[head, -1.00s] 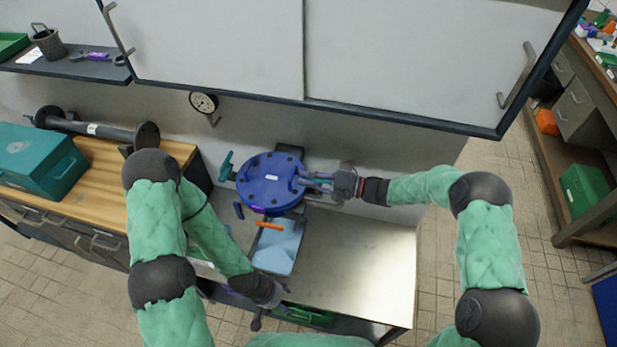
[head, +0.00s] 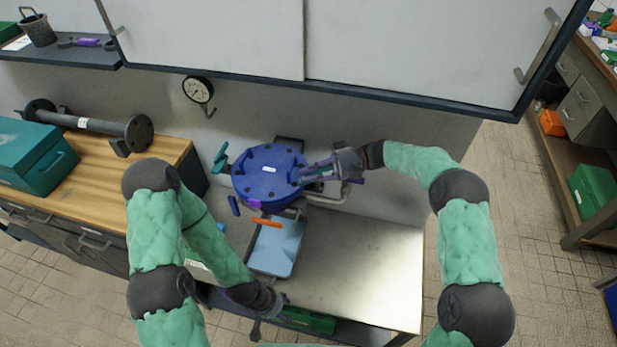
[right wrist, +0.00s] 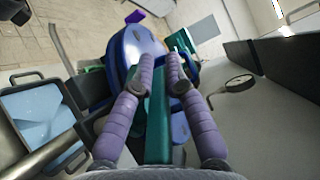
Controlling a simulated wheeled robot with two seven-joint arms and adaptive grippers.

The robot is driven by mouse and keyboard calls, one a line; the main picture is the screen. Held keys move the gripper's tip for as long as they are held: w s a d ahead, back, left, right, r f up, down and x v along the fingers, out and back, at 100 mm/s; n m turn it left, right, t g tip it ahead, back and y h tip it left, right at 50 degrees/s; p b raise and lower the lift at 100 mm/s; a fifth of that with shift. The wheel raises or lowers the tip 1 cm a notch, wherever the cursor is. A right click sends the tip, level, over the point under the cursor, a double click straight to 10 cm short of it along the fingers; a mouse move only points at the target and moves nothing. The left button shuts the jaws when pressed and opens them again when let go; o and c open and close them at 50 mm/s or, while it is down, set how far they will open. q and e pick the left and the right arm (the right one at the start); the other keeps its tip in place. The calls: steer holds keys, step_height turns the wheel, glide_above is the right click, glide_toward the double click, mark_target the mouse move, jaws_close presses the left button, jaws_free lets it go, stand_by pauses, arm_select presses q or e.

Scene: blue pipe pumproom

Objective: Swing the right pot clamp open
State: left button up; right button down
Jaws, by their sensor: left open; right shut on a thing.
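The round blue pot (head: 268,172) with its bolted lid stands at the back of the metal bench. In the right wrist view its blue body (right wrist: 135,50) lies beyond my fingers. My right gripper (head: 306,174) is at the pot's right side. In the right wrist view its purple fingers (right wrist: 160,68) are shut on the teal right clamp (right wrist: 158,120), whose bar runs between them; in the head view the fingers largely hide it. A teal clamp (head: 220,157) sticks out at the pot's left. My left gripper (head: 282,303) is open and low at the bench's front edge, away from the pot.
A grey tray with light blue inside (head: 277,250) and an orange piece (head: 267,222) lie in front of the pot. A pressure gauge (head: 198,90) is on the wall behind. White cabinets (head: 400,50) overhang the back. The bench's right part (head: 370,265) is clear.

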steer(key=shift+s+d+f+n+g+h+b, duration=0.15)
steer(key=shift+n+g+h+b, duration=0.2)
steer(key=shift+n+g, duration=0.3)
steer(key=shift+s+a+f+n+g+h+b, duration=0.1)
steer(key=shift+s+n+g+h+b, duration=0.1)
steer(key=shift+n+g+h, duration=0.45)
steer(key=shift+d+g, duration=0.1)
steer(key=shift+g, duration=0.2)
steer(key=c, duration=1.2)
jaws_free()
steer(key=shift+c, duration=0.2)
steer(key=shift+r, duration=0.15)
steer(key=shift+w+r, duration=0.1)
steer(key=shift+r, duration=0.05)
step_height(320, 180, up, 10)
steer(key=shift+f, duration=0.2)
